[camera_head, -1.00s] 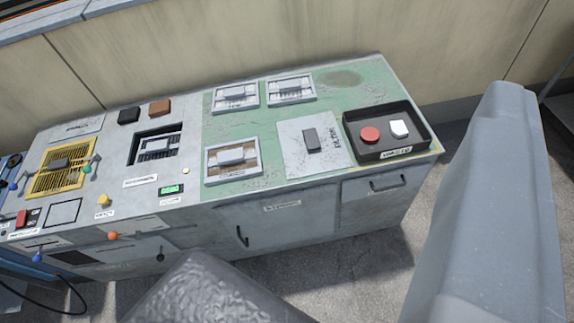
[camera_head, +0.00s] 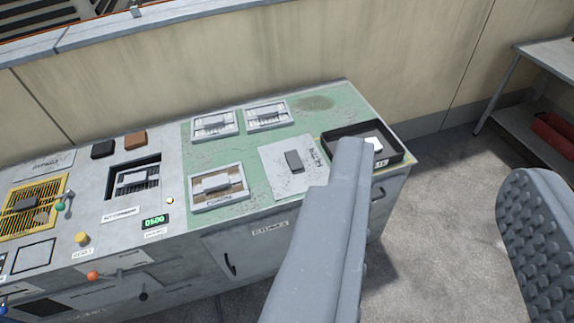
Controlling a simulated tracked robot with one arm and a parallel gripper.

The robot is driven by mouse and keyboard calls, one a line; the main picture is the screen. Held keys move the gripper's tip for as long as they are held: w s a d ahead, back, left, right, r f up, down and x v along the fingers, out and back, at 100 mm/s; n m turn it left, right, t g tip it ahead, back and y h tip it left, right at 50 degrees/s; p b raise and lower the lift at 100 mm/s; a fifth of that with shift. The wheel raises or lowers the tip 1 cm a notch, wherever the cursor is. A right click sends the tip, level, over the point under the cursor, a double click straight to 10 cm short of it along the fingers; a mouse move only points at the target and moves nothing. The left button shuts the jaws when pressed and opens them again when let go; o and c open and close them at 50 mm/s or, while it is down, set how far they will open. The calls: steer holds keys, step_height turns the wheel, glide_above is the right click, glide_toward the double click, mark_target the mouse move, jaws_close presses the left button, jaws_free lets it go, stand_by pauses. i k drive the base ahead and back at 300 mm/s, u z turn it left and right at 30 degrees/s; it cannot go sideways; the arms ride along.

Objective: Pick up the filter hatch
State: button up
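A flat light-grey plate (camera_head: 291,164) with a dark handle block lies on the green part of the bench top, right of centre. It looks like the filter hatch, but its label is too small to read. My gripper (camera_head: 436,158) shows as two grey fingers set wide apart, one smooth and one with a bumpy surface, with nothing between them. The smooth finger appears just right of the plate and in front of the black tray (camera_head: 392,158), hiding part of it. No touch with the plate shows.
Framed filter units (camera_head: 218,187) sit around the plate; another is in a dark recess (camera_head: 133,178). A yellow grille (camera_head: 32,207) with knobs is at the left. A wall (camera_head: 250,50) stands behind. At right are open floor (camera_head: 450,220) and a shelf (camera_head: 545,48).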

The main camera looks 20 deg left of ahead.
mark_target(292, 166)
steer(key=u, duration=0.05)
steer(key=i, duration=1)
steer(key=z, duration=0.05)
